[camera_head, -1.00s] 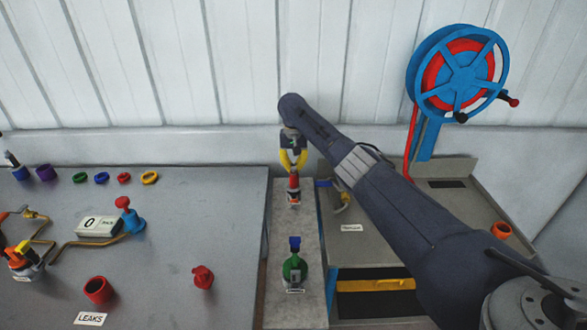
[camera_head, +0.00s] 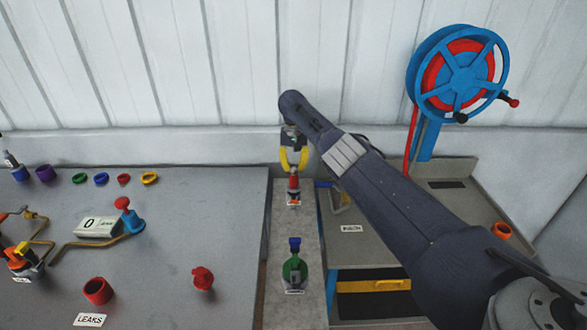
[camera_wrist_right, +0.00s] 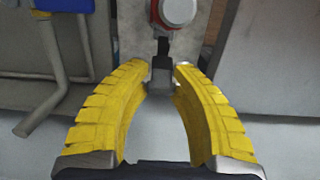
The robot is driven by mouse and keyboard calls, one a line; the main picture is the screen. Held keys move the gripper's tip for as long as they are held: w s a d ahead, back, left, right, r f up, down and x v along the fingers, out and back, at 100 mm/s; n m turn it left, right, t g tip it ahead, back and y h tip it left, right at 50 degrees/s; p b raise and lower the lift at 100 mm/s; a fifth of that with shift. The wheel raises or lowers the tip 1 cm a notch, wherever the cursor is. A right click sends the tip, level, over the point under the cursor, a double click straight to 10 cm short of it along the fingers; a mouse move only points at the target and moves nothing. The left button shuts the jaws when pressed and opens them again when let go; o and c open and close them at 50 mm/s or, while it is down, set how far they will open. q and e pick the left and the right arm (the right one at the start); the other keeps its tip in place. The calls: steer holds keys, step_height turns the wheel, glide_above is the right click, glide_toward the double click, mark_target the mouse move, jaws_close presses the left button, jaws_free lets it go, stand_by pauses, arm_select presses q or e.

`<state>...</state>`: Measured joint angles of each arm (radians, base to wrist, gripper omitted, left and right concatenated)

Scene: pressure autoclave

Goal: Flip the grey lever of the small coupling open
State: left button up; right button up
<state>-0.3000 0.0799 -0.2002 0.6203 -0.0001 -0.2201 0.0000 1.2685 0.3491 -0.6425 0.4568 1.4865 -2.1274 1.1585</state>
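The small coupling (camera_head: 294,188) is a red and grey fitting, upright on the narrow grey ledge in the head view. In the right wrist view it shows at the top as a red ring with a light grey cap (camera_wrist_right: 176,10). Its grey lever (camera_wrist_right: 161,74) sticks out toward my right gripper. My right gripper (camera_head: 293,164) has curved yellow fingers and is just behind the coupling. In the wrist view its fingertips (camera_wrist_right: 163,68) stand close on both sides of the lever and appear to touch it. My left gripper is not in view.
A green bottle-like fitting (camera_head: 295,268) with a blue top stands nearer on the ledge (camera_head: 308,232). At left, the panel (camera_head: 190,220) carries red fittings and coloured rings.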

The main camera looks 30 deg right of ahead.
steer(key=o, duration=0.4)
steer(key=shift+a+f, duration=0.1)
steer(key=shift+f, duration=0.05)
steer(key=shift+o, duration=0.2)
step_height(320, 180, up, 12)
steer(key=w, duration=0.1)
steer(key=shift+d, duration=0.3)
